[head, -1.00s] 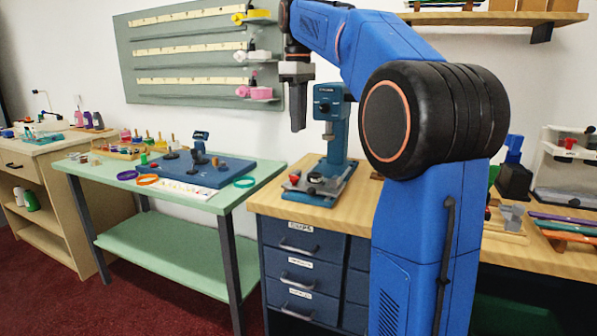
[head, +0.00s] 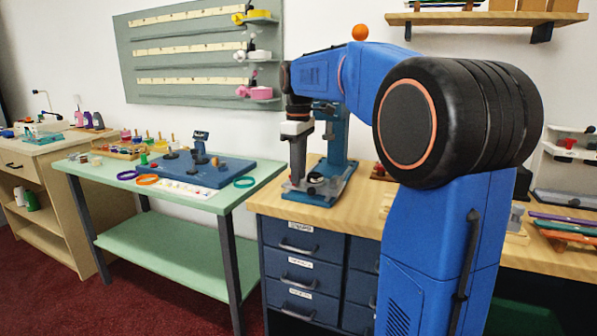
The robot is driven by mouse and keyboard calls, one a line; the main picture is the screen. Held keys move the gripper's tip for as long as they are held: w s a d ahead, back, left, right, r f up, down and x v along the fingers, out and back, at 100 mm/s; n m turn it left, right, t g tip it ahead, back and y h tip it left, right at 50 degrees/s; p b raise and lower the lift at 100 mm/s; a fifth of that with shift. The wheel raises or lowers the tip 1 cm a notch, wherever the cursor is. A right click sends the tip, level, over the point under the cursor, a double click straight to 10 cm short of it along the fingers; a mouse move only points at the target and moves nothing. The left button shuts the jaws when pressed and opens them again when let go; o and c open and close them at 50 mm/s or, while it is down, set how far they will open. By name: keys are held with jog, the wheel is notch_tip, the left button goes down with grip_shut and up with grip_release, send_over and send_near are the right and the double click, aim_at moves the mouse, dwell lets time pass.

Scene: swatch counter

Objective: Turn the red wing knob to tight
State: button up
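The blue bench press (head: 336,150) stands on the wooden counter, its base (head: 325,192) holding a small vise-like fixture (head: 318,180). My gripper (head: 297,181) points down over the left front of this base, with its fingertips low by the fixture. The red wing knob is not clearly visible now; a small red part showed at this spot earlier, and my gripper covers it. I cannot tell whether the fingers touch it or how far apart they are.
The wooden counter (head: 262,200) tops blue drawers (head: 300,262). A green table (head: 200,200) with a blue board (head: 225,172) stands to the left. A white rack (head: 560,190) and coloured rods (head: 570,222) lie right. My arm hides part of the counter.

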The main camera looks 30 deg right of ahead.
jog(key=shift+f, duration=0.1)
grip_shut()
jog(key=shift+m, duration=0.4)
jog(key=m, duration=0.2)
jog(key=shift+s+a+m, duration=0.1)
jog(key=shift+a+m, duration=0.15)
jog(key=shift+m, duration=0.15)
jog(key=m, duration=0.4)
jog(key=shift+a+m, duration=0.25)
jog(key=shift+m, duration=0.05)
jog(key=m, duration=0.4)
jog(key=shift+a+m, duration=0.3)
jog(key=m, duration=0.5)
jog(key=shift+w+a, duration=0.25)
